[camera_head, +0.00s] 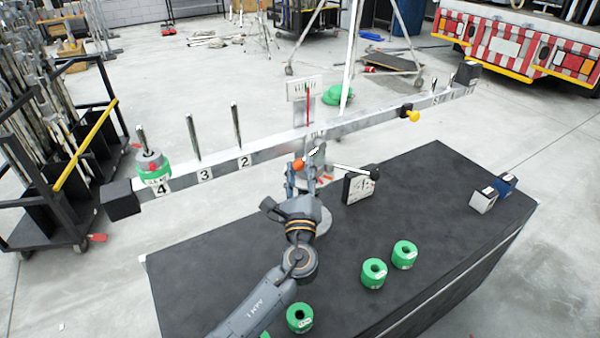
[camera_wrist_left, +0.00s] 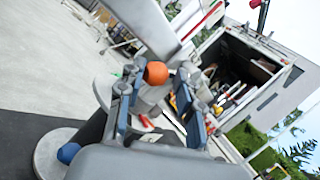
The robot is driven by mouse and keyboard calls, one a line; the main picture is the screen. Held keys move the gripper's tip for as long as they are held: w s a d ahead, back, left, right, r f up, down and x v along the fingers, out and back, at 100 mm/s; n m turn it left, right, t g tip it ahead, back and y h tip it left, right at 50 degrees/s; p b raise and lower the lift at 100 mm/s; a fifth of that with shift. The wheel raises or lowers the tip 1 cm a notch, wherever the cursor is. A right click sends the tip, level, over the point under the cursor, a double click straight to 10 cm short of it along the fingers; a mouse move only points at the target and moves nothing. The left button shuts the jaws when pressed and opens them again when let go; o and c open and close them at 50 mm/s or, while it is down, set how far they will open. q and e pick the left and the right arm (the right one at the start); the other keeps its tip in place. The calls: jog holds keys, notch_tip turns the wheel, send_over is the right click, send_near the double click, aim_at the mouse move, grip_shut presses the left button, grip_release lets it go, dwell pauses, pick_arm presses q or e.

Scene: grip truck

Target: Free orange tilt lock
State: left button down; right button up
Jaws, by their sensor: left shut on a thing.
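The orange tilt lock (camera_head: 298,164) is a small round knob on the stand under the middle of a long grey balance beam (camera_head: 270,145). It also shows in the left wrist view (camera_wrist_left: 156,73), between the fingertips. My left gripper (camera_head: 302,176) is at the stand, shut on the orange lock; its two fingers show on both sides of the knob in the wrist view (camera_wrist_left: 157,88). In the head view my arm hides part of the stand. The beam bears numbered pegs, and a green weight (camera_head: 153,172) sits on peg 4. My right gripper is not in view.
Several green ring weights, such as one on the front (camera_head: 299,318), stand on the black table (camera_head: 220,265). A black block with a lever (camera_head: 360,184) stands right of the stand. A yellow knob (camera_head: 411,115) is on the beam's right arm. A rack (camera_head: 60,195) stands at left.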

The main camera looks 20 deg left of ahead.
pick_arm(q)
jog(key=c, duration=1.2)
grip_release()
jog(key=shift+r, duration=0.3)
jog(key=o, duration=0.3)
jog(key=shift+w, duration=0.1)
jog(key=shift+o, duration=0.3)
jog(key=shift+f, duration=0.2)
jog(key=v, duration=1.2)
jog(key=shift+f, duration=0.1)
jog(key=shift+c, duration=0.5)
